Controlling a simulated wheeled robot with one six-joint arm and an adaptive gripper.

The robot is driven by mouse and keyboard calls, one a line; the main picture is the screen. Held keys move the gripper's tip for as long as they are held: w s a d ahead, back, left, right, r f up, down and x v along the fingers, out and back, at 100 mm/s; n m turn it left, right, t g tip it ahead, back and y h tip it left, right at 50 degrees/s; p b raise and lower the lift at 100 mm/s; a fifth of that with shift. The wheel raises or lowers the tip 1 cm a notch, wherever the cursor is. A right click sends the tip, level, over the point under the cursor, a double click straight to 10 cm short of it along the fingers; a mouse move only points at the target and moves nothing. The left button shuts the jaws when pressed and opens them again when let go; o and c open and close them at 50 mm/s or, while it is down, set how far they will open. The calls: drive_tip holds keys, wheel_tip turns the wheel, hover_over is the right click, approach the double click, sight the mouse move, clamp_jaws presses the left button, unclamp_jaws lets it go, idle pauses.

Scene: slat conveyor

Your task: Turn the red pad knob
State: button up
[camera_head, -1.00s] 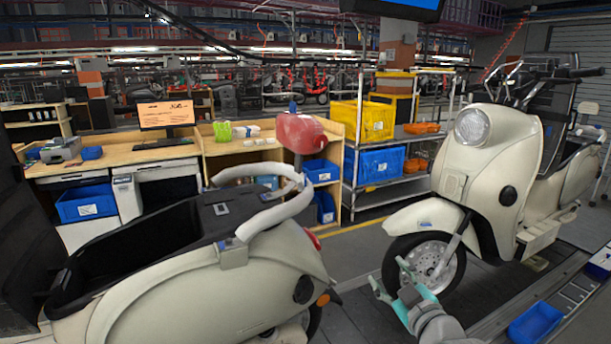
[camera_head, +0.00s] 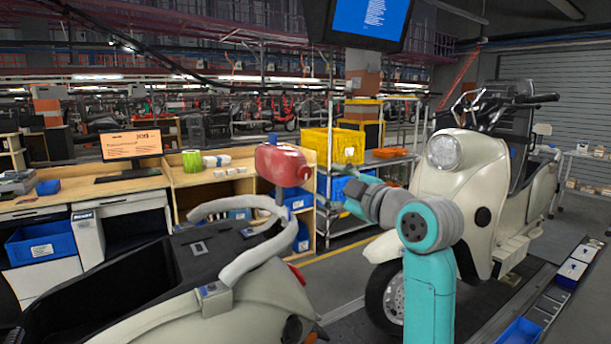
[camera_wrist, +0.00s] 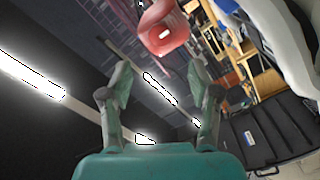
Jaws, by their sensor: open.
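The red pad (camera_head: 282,164) is a rounded red cushion on the back of the cream scooter (camera_head: 250,307) at the left. In the wrist view the red pad (camera_wrist: 164,28) is beyond the fingertips, at the top centre. My gripper (camera_wrist: 160,80) is open there, with nothing between its fingers. I cannot make out a separate red knob.
A second cream scooter (camera_head: 470,170) stands at the right, close behind my arm. The white curved rail (camera_head: 245,262) lies below the pad. A wooden desk (camera_head: 220,183) and a shelf with a yellow crate (camera_head: 346,146) are behind. A blue monitor (camera_head: 372,20) hangs above.

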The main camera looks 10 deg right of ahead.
sight(306, 173)
drive_tip(key=x, duration=0.9)
drive_tip(key=shift+w+f, duration=0.1)
drive_tip(key=c, duration=1.2)
